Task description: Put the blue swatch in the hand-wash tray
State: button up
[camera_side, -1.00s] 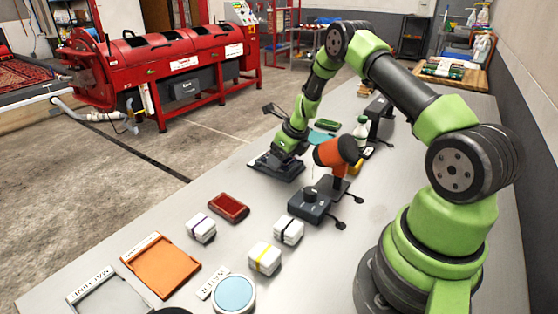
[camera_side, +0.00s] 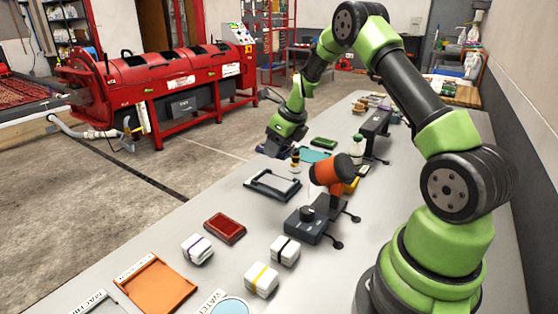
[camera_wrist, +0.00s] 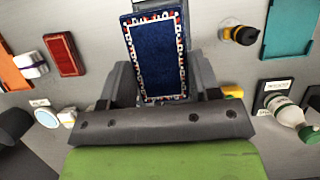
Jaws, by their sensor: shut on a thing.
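The blue swatch (camera_wrist: 155,55), dark blue with a patterned red and white border, is between my fingers in the wrist view. My gripper (camera_side: 274,148) is shut on it and holds it above the far side of the dark-framed grey tray (camera_side: 259,190). In the side view the swatch is mostly hidden by the gripper. A teal tray (camera_side: 318,154) lies to the right of and beyond the gripper; it also shows at upper right in the wrist view (camera_wrist: 289,28). I cannot read its label, so I cannot tell whether it is the hand-wash tray.
A small black-and-yellow bottle (camera_side: 295,160) stands between the gripper and teal tray. An orange-headed device (camera_side: 328,170), a white bottle (camera_side: 358,147) and a dark stand (camera_side: 376,125) are on the right. A red swatch (camera_side: 225,228), white blocks (camera_side: 261,281) and an orange tray (camera_side: 160,287) lie nearer.

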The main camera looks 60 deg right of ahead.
jog(key=shift+a+r, duration=0.25)
jog(key=shift+r, duration=0.15)
jog(key=s+a+r+n+g, duration=0.1)
jog(key=s+a+n+g, duration=0.2)
jog(key=a+n, duration=0.55)
jog(key=s+a+r+n+g+y, duration=0.1)
jog(key=s+a+r+n+g, duration=0.2)
jog(key=n, duration=1)
jog(key=s+a+n+g, duration=0.25)
jog(key=a+n, duration=0.45)
jog(key=n, duration=0.4)
jog(key=w+a+f+n+t, duration=0.2)
jog(key=a+n, duration=0.4)
jog(key=n, duration=0.6)
jog(key=w+a+f+n+t+h, duration=0.1)
jog(key=w+a+f+n+t, duration=0.2)
jog(key=n, duration=0.9)
jog(key=w+a+f+n+t+h, duration=0.1)
jog(key=w+a+f+n+t, duration=0.2)
jog(key=a+n, duration=0.6)
jog(key=shift+w+a+f+n, duration=0.1)
jog(key=shift+w+n, duration=0.05)
jog(key=shift+n, duration=0.6)
jog(key=shift+w+a+f+n, duration=0.1)
jog(key=shift+n, duration=0.6)
jog(key=shift+a+f+n, duration=0.15)
jog(key=shift+a+n, duration=0.4)
jog(key=shift+n, duration=0.15)
jog(key=shift+f, duration=2.85)
